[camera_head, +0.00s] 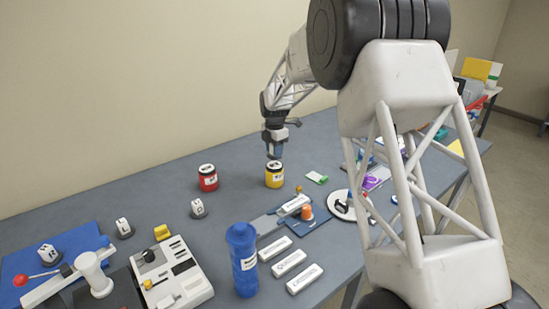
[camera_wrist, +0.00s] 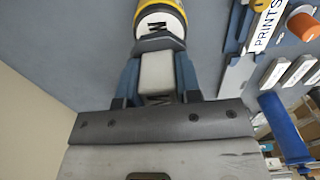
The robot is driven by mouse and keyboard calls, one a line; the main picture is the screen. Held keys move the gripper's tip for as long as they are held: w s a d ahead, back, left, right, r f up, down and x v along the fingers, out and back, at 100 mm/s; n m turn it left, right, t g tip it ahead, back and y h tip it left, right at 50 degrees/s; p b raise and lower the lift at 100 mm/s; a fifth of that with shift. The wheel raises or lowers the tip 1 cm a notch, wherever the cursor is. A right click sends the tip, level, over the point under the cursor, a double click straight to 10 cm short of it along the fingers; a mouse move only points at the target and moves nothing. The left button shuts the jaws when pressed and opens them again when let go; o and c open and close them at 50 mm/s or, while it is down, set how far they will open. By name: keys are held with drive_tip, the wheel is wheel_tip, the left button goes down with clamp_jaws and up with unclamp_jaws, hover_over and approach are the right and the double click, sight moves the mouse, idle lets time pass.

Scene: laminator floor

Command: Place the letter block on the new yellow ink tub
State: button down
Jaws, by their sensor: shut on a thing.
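My gripper (camera_head: 275,150) points down over the yellow ink tub (camera_head: 274,178), which stands upright on the grey table. The base faces the yellow tub (camera_wrist: 162,6), whose white top bears a black letter. The block is just above or at the tub's top; I cannot tell whether they touch. In the head view the fingers largely hide the block.
A red tub (camera_head: 208,178) stands left of the yellow one. Other letter blocks (camera_head: 198,208) stand on the table at left. An orange-topped item (camera_head: 307,212) is at right.

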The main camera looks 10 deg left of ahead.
drive_tip(key=shift+f, duration=1.75)
drive_tip(key=c, duration=0.8)
unclamp_jaws()
drive_tip(key=shift+f, duration=0.15)
wheel_tip(320, 180, up, 12)
drive_tip(key=shift+r, duration=0.15)
